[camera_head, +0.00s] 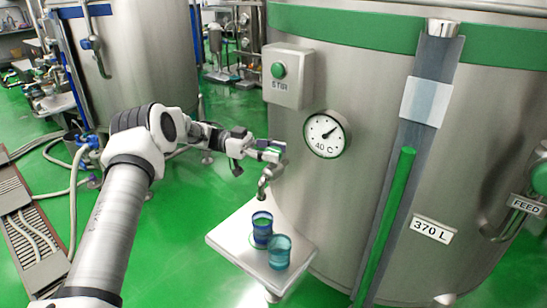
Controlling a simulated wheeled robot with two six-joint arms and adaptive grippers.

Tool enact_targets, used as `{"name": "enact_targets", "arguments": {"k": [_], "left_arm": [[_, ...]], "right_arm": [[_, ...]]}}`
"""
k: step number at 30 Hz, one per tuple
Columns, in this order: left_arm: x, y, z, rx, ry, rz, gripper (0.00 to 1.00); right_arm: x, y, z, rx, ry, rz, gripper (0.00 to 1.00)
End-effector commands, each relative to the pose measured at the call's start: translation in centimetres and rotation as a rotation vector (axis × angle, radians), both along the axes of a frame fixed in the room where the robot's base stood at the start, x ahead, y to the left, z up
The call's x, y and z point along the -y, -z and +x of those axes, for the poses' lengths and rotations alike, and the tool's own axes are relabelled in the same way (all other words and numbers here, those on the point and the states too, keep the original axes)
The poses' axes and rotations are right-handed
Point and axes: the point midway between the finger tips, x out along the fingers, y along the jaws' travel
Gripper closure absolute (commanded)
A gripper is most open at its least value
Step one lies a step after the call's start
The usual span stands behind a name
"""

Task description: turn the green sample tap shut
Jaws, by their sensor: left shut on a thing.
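The sample tap (267,184) sticks out of the big steel tank, low on its left side, with its spout bent down. A small bit of its green handle (274,150) shows at the top of the tap. My left gripper (268,152) reaches in from the left and is shut on the green handle. The fingers hide most of the handle, so its exact angle is hard to tell. My right gripper is not in view.
A small steel shelf (221,239) below the tap bears a blue cup (262,230) under the spout and a teal cup (279,253). A STIR box (289,90) and a round dial (326,134) sit on the tank close to the gripper. Open green floor lies left of the shelf.

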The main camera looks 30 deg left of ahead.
Motion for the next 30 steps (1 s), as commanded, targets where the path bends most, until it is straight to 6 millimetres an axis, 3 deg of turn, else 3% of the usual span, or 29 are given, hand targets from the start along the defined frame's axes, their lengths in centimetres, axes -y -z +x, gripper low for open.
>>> {"name": "enact_targets", "arguments": {"k": [18, 19, 21, 30], "left_arm": [[-0.06, -0.31, 0.08, 0.006, 0.050, -0.003, 0.90], [-0.06, -0.32, 0.08, 0.006, 0.050, -0.003, 0.51], [-0.05, -0.30, 0.08, 0.006, 0.050, -0.003, 0.29], [-0.10, -0.15, 0.04, 0.003, 0.050, -0.001, 0.29]], "right_arm": [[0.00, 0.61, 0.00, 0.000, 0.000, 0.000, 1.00], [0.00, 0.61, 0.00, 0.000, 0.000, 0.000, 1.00], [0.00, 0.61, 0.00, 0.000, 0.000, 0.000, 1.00], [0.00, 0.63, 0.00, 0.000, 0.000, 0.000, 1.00]]}}
